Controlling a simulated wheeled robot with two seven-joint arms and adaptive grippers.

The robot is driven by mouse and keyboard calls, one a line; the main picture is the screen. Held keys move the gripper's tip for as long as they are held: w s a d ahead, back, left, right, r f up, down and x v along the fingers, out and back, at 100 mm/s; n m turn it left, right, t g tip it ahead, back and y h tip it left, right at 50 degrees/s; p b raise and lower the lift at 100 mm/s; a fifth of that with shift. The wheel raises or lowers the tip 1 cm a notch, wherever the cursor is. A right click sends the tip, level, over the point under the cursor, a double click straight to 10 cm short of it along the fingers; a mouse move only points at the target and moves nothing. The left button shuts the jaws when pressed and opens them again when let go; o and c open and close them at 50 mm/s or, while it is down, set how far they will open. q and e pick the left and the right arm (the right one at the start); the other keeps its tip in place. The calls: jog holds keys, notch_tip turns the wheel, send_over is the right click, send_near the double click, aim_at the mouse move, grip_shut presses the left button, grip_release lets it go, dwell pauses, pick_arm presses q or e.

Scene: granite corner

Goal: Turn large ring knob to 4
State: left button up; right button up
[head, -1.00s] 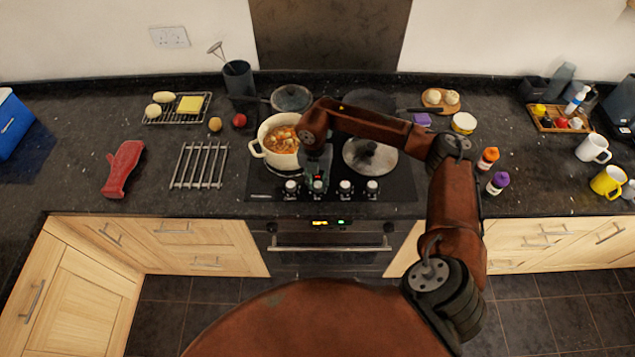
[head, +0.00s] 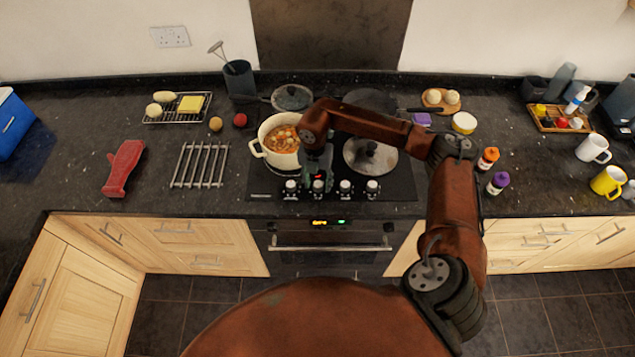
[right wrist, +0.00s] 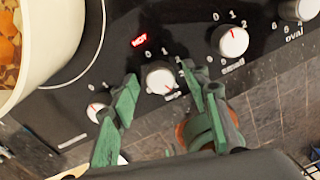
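The stove's front row of white knobs shows in the head view. The second knob from the left (right wrist: 160,78) lies between the fingers of my right gripper (right wrist: 160,80) in the right wrist view. Its printed name is too small to read surely, and its setting is unclear. My right gripper also shows over the knobs in the head view (head: 318,175). It is open, with its green fingers on either side of the knob and gaps visible between fingers and knob. A red HOT light (right wrist: 139,40) glows behind that knob. My left gripper is not in view.
Other knobs stand close by, one to the left (right wrist: 98,112) and one to the right (right wrist: 230,40). A cream pot of stew (head: 280,142) stands on the hob just behind the left knobs. The counter's front edge is near.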

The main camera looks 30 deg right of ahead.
aim_at(315, 184)
jog(key=shift+r, duration=0.1)
notch_tip(315, 184, up, 12)
jog(key=shift+w+a, duration=0.2)
dwell(0.4)
jog(key=shift+a, duration=0.1)
dwell(0.3)
